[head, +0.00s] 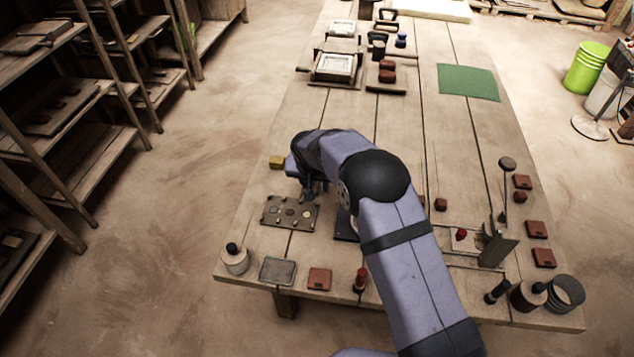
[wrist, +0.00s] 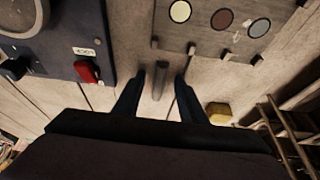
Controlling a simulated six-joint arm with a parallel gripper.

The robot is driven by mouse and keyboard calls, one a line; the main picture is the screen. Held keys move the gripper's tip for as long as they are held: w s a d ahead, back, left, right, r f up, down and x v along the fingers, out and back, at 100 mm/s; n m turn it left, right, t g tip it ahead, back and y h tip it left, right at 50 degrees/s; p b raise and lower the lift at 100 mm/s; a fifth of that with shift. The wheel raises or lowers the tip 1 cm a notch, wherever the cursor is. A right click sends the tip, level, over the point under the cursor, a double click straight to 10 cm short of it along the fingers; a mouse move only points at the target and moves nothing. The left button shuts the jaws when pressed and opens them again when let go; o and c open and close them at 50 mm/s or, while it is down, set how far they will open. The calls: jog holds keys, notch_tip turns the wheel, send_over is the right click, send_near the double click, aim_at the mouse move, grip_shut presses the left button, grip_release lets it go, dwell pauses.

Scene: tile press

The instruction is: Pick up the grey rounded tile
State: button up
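A speckled dark board (head: 270,222) lies on the bench just in front of my gripper (head: 311,194), with several round discs on it. In the wrist view the board (wrist: 205,38) shows a cream disc (wrist: 180,11), a brown disc (wrist: 221,19) and a grey disc (wrist: 259,28). A grey rectangular piece with rounded corners (head: 277,270) lies near the front edge; I cannot tell which grey piece is the tile. My gripper is open in the wrist view (wrist: 160,77). A small grey peg (wrist: 159,82) shows between its fingers; contact is unclear.
A dark panel with a red lock switch (wrist: 88,71) is beside the board, partly hidden by my arm in the head view. A yellow block (head: 276,162) lies behind the board. A pot (head: 235,261) and a red tile (head: 320,279) flank the grey piece.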

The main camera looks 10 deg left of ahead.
grip_shut()
jog(key=shift+r, duration=0.1)
notch_tip(320, 180, up, 10)
jog(key=b, duration=0.2)
jog(key=s+a+r+b, duration=0.1)
jog(key=s+a+b, duration=0.3)
jog(key=s+a, duration=0.6)
jog(key=shift+s, duration=0.75)
